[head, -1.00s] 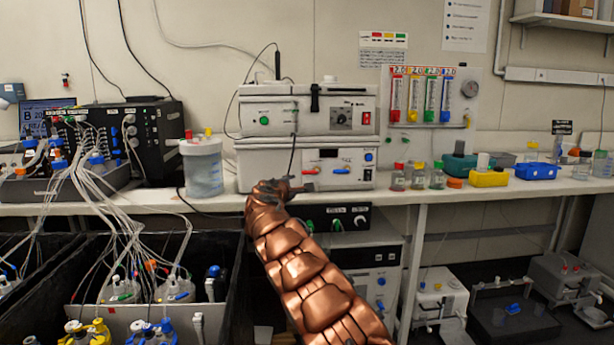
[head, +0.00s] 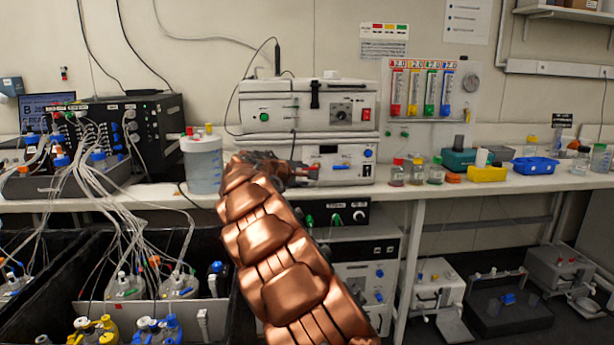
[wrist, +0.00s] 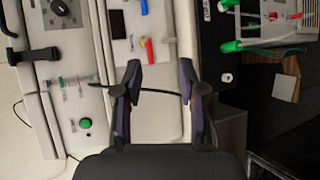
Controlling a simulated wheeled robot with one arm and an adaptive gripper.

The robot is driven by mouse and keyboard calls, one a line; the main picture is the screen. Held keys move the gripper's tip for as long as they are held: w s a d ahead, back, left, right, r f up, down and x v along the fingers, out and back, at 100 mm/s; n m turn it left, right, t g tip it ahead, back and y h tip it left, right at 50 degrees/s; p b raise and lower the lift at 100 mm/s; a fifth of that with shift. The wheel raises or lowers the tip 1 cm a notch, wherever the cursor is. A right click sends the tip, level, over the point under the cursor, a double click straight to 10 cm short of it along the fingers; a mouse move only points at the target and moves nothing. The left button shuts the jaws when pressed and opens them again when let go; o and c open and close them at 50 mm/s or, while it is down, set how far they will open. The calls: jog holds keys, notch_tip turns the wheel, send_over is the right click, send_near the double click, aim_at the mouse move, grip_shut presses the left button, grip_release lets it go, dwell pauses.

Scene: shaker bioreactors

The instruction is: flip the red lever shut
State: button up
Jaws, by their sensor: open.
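The red lever (wrist: 149,50) is on the front panel of the lower white instrument. It also shows as a small red spot in the head view (head: 313,170), partly covered by my gripper. A blue lever (wrist: 144,7) sits beside it on the same panel. My gripper (wrist: 160,72) is open and empty in front of this panel. In the wrist view the red lever lies just beyond the left finger's tip; I cannot tell whether they touch. In the head view my gripper (head: 297,172) is at the lower instrument's front, left of the blue lever.
A thin black cable (wrist: 152,91) crosses between my fingers in the wrist view. A second white instrument (head: 290,118) is stacked on top. A clear lidded container (head: 203,163) stands to the left. Small bottles (head: 416,171) and coloured racks stand on the bench (head: 440,191) to the right.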

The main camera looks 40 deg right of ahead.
jog(key=s+a+r+m+g+y+p, duration=0.1)
jog(key=s+a+r+m+g+p, duration=0.1)
jog(key=s+a, duration=0.3)
jog(key=shift+s+a+m+y+p, duration=0.2)
jog(key=shift+s+m+y+p, duration=0.1)
jog(key=shift+s, duration=1.45)
